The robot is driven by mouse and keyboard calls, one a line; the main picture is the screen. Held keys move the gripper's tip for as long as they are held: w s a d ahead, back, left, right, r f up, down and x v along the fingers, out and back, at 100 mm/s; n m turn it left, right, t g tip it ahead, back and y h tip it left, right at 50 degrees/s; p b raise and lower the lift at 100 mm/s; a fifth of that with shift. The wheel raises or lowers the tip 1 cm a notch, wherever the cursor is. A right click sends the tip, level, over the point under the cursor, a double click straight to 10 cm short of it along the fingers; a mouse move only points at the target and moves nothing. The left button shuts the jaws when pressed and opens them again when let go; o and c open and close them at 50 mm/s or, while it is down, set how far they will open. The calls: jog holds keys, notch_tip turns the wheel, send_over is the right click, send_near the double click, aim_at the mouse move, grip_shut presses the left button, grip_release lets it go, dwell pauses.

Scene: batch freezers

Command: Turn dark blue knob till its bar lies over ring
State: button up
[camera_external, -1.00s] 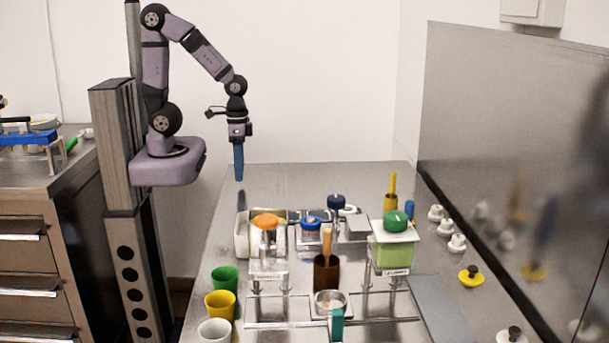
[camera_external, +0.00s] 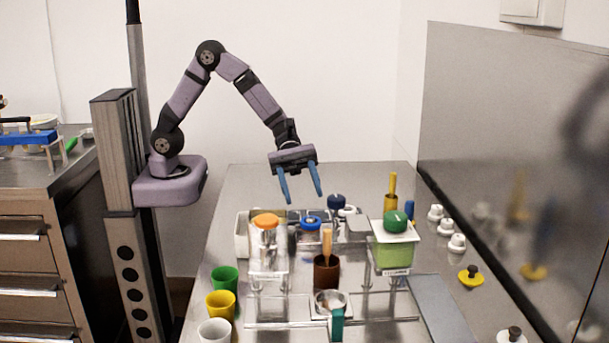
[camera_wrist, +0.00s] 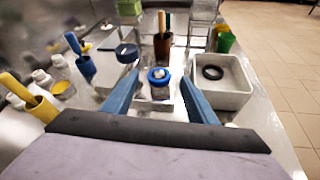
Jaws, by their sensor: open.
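The dark blue knob (camera_external: 336,202) stands at the back of the steel table, right of the blue-rimmed jar (camera_external: 311,223). A white ring-like piece (camera_external: 348,211) sits just to its right; I cannot tell whether this is the ring. In the wrist view, the dark blue knob (camera_wrist: 126,52) is left of the left finger's tip. The direction of its bar is too small to read. My gripper (camera_external: 303,197) is open and empty, with two blue fingers pointing down, above and left of the knob. In the wrist view, my gripper's fingers (camera_wrist: 160,78) straddle the line of sight to the jar.
A brown cup (camera_external: 326,274) with a wooden handle and a green-knobbed box (camera_external: 392,255) stand in front. An orange-topped canister (camera_external: 265,240) is at left. A white tray (camera_wrist: 245,98) holds a black ring (camera_wrist: 212,72). Yellow (camera_wrist: 18,88) and blue handles stand at the wrist view's left.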

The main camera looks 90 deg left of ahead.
aim_at(340, 204)
jog(key=w+d+n+h+b, duration=0.1)
jog(key=w, duration=0.1)
jog(key=w+d+n+t+h+b, duration=0.1)
jog(key=w, duration=0.1)
jog(key=w+d+t+h+b, duration=0.1)
jog(key=d, duration=0.1)
jog(key=shift+w+f+n, duration=0.1)
jog(key=shift+w+n, duration=0.3)
jog(key=shift+w+d+r+n+h+b, duration=0.3)
jog(key=shift+w+d+r+h+b, duration=0.1)
jog(key=shift+w, duration=0.15)
jog(key=shift+p+x, duration=0.55)
jog(key=shift+x, duration=3.1)
jog(key=shift+a, duration=0.1)
jog(key=shift+c, duration=0.4)
jog(key=shift+t, duration=0.3)
jog(key=c, duration=1)
